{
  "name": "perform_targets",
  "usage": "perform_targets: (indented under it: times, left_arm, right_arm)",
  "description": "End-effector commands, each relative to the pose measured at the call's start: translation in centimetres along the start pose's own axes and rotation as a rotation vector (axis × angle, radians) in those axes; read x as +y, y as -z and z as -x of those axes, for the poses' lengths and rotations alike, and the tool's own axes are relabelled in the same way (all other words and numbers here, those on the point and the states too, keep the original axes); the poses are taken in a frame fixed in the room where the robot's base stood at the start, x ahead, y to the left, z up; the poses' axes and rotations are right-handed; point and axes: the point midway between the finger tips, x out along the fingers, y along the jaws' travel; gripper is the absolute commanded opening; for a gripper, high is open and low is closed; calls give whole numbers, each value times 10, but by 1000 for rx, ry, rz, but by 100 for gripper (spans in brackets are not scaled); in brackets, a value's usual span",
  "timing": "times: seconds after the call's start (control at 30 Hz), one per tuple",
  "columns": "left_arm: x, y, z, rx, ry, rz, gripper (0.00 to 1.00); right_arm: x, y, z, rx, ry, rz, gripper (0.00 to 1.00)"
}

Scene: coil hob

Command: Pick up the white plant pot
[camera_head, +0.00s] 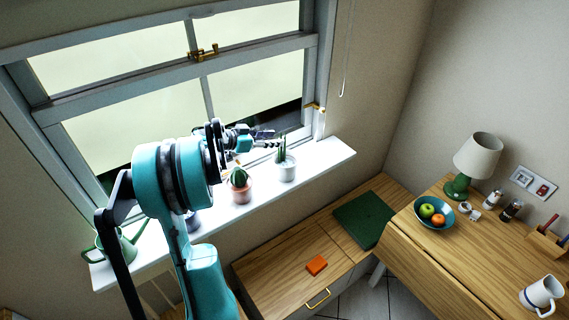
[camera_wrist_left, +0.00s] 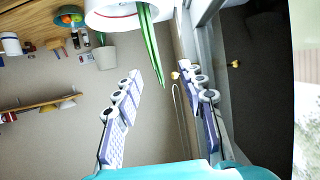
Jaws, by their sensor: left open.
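The white plant pot (camera_head: 287,171) with an upright green spiky plant (camera_head: 281,149) stands on the windowsill near its right end. My left gripper (camera_head: 272,138) is open and empty, its fingers pointing right, close to the plant's leaves and above the pot. In the left wrist view the picture is turned over: the white pot (camera_wrist_left: 112,14) is at the top edge, partly cut off. Its leaves (camera_wrist_left: 149,45) hang down towards the gap between the spread fingers of my left gripper (camera_wrist_left: 160,72). I cannot tell whether a finger touches the leaves. My right gripper is not in view.
A cactus in a terracotta pot (camera_head: 240,190) stands left of the white pot on the sill (camera_head: 327,158). A green watering can (camera_head: 122,247) is at the sill's left end. The window frame (camera_head: 318,75) is close behind. The sill right of the white pot is clear.

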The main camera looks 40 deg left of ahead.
Motion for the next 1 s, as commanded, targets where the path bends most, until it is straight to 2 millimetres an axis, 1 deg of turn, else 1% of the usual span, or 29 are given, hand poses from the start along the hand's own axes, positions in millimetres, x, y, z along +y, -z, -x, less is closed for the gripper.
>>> perform_targets:
  times: [0.1,0.2,0.3,0.47,0.57,0.6,0.63,1.0]
  left_arm:
    - [4,2,-20,0,-3,-2,40]
    - [3,2,-35,0,-2,0,40]
    - [3,2,-41,-1,-1,0,40]
    - [2,2,-40,-1,0,1,40]
    - [3,2,-40,-1,0,1,17]
    - [3,2,-40,-1,0,1,6]
    - [3,2,-40,-1,0,1,0]
    - [3,3,-40,0,0,1,0]
  right_arm:
    - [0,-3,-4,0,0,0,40]
    - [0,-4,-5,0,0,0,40]
    - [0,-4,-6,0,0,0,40]
    - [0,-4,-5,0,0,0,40]
    - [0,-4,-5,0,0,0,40]
    - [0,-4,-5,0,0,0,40]
    - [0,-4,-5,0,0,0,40]
    - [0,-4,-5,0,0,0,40]
